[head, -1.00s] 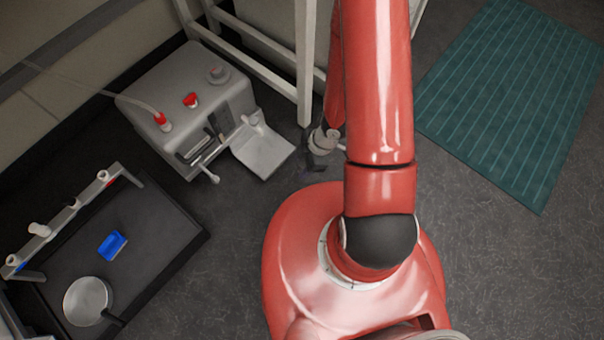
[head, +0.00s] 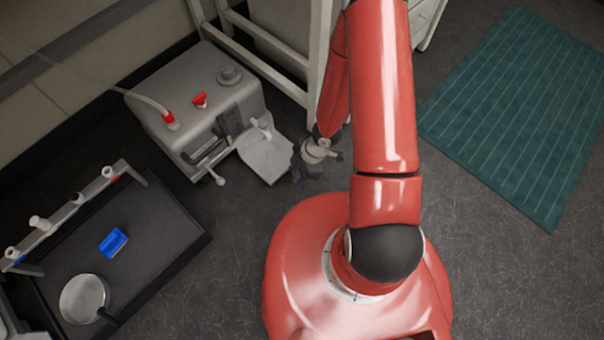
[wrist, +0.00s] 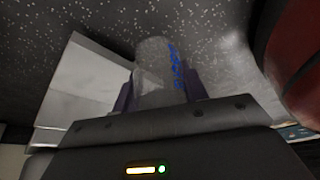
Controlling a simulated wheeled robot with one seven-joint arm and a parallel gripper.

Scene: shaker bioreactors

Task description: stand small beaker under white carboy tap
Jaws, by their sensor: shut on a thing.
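My gripper (head: 299,172) is low beside the front of the pale grey-white carboy (head: 165,108) in the head view. In the wrist view my gripper (wrist: 159,90) is shut on the small clear beaker (wrist: 152,62), between its dark purple fingers; the beaker has blue markings. A pale flat plate (head: 262,162) juts from the carboy's front, and a white tap-like fitting (head: 261,127) stands at its back edge. The plate (wrist: 85,75) is left of the beaker in the wrist view. I cannot tell whether they touch. The beaker is hardly visible in the head view.
A black tray (head: 165,225) at the left holds a blue item (head: 112,242) and a round metal pan (head: 84,297). A rack with white pieces (head: 70,212) stands along its back. A white frame (head: 318,70) rises behind my arm. A green mat (head: 515,115) lies right.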

